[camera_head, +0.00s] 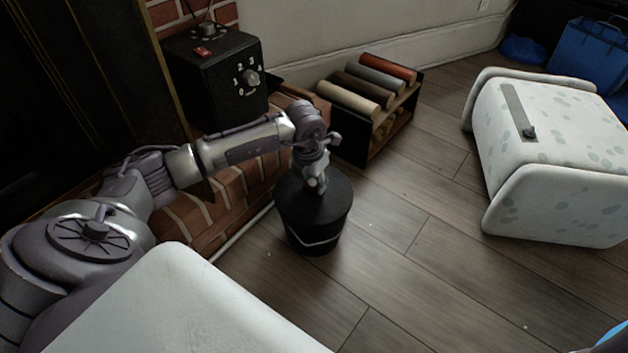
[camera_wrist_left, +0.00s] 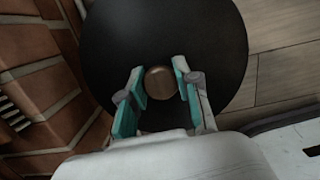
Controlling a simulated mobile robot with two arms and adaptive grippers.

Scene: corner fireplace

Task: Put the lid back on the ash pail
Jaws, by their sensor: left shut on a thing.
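The black ash pail (camera_head: 312,232) stands on the wood floor beside the brick hearth, with a light band or handle low on its side. The round black lid (camera_head: 338,190) is at its top and covers the opening; I cannot tell whether it is fully seated or slightly above the rim. My left gripper (camera_head: 318,184) reaches down over the middle of the lid. In the left wrist view the lid (camera_wrist_left: 200,40) is a wide dark disc, and its bronze knob (camera_wrist_left: 160,82) sits between my teal-padded fingers, which are shut on it. My right gripper is not in view.
A black control box (camera_head: 215,80) with a numbered dial stands on the brick hearth (camera_head: 222,200) behind my left arm. A rack of coloured rolls (camera_head: 375,100) is just behind the pail. A spotted white ottoman-like piece (camera_head: 550,150) stands at right. Floor between is clear.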

